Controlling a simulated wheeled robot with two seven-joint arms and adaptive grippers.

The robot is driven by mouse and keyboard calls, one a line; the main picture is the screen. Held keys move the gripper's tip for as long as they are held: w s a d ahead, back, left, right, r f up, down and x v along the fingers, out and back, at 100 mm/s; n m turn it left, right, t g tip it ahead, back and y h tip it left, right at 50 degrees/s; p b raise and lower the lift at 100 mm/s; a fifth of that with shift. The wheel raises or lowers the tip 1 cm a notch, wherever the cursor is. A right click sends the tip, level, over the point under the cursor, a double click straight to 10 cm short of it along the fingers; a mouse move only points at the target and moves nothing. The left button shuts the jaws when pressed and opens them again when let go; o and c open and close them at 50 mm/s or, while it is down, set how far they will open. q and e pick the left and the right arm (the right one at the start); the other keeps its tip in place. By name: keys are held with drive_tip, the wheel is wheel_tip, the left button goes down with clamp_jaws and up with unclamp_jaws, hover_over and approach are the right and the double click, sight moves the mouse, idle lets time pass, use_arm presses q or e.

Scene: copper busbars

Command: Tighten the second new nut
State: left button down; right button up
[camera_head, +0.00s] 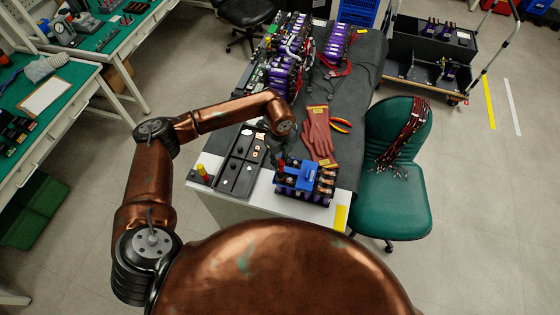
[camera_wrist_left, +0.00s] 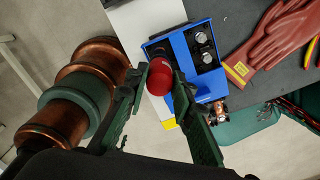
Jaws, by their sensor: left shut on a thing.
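My left gripper (camera_head: 279,150) is shut on a red-topped tool (camera_head: 282,168) above the left end of a battery module. The tool's round red top (camera_wrist_left: 160,74) sits between the green fingers (camera_wrist_left: 160,80) in the left wrist view. The module has a blue cover (camera_head: 297,177) and shows copper busbars (camera_head: 325,184) on its right side. In the left wrist view the blue cover (camera_wrist_left: 183,52) lies beside the tool and round metal terminals (camera_wrist_left: 203,46) show in its openings. The second new nut and the tool's lower end are hidden. My right gripper is out of view.
A black tray (camera_head: 238,181) with small parts lies left of the module. Red gloves (camera_head: 319,135) and red-yellow pliers (camera_head: 341,125) lie behind it. Purple battery modules (camera_head: 283,78) stand farther back on the grey mat. A green chair (camera_head: 390,205) stands at the right.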

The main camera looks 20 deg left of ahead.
use_arm(q)
drive_tip(key=m+b, duration=0.1)
drive_tip(key=m, duration=0.2)
drive_tip(key=shift+f+b, duration=0.3)
drive_tip(key=shift+b, duration=0.05)
drive_tip(key=shift+m, duration=0.5)
drive_tip(key=shift+r+m, duration=0.25)
drive_tip(key=shift+m, duration=0.05)
drive_tip(key=m+b, duration=0.1)
drive_tip(key=m, duration=0.1)
drive_tip(key=m+b, duration=0.2)
drive_tip(key=shift+d+f, duration=0.1)
drive_tip(key=shift+f, duration=0.25)
drive_tip(key=shift+m+b, duration=0.7)
drive_tip(key=shift+m, duration=0.3)
drive_tip(key=shift+r, duration=0.2)
